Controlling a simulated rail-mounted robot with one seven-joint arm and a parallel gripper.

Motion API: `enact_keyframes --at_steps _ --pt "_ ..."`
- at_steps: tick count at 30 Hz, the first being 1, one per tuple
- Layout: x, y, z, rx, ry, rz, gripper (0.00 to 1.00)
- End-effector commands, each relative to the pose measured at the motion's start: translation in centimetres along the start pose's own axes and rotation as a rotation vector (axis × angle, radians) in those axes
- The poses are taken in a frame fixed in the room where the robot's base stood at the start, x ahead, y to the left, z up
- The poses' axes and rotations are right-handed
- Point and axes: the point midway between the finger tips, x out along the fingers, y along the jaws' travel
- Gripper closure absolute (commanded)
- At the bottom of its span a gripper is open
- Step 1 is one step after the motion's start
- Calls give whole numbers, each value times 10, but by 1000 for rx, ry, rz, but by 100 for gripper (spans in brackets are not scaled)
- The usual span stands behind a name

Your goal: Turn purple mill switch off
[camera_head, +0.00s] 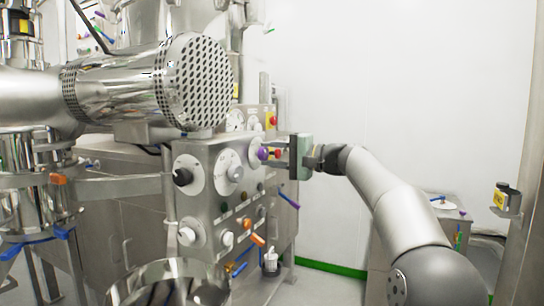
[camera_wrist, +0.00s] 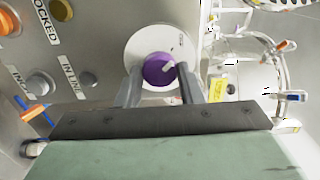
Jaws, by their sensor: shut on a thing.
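The purple mill switch (camera_head: 263,153) is a round knob on the upper right of the steel control panel (camera_head: 200,155). In the wrist view the purple switch (camera_wrist: 159,69) sits on a white round plate (camera_wrist: 150,40), with a pale pointer mark toward its right side. My gripper (camera_head: 272,153) reaches in from the right. In the wrist view its two fingers (camera_wrist: 160,85) stand on either side of the purple switch, shut on it. The lower part of the switch's surroundings is hidden by my gripper body.
A perforated steel drum (camera_head: 195,82) hangs above the panel. Free room lies before the white wall (camera_head: 400,80) to the right.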

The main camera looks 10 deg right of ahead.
Motion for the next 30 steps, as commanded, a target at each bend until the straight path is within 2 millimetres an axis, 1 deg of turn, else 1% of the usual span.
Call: enact_keyframes --at_steps 4,5,6,7,16,20,23,30 --pt "0 1 0 -1 0 1 89" --pt "0 1 0 -1 0 1 63" --pt "0 0 0 -1 0 1 52" --pt "0 0 0 -1 0 1 44" --pt "-1 0 0 0 1 1 44" --pt "-11 1 0 0 2 1 44" --pt "-29 2 -1 0 4 2 44" --pt "-88 1 -1 -1 6 2 44"
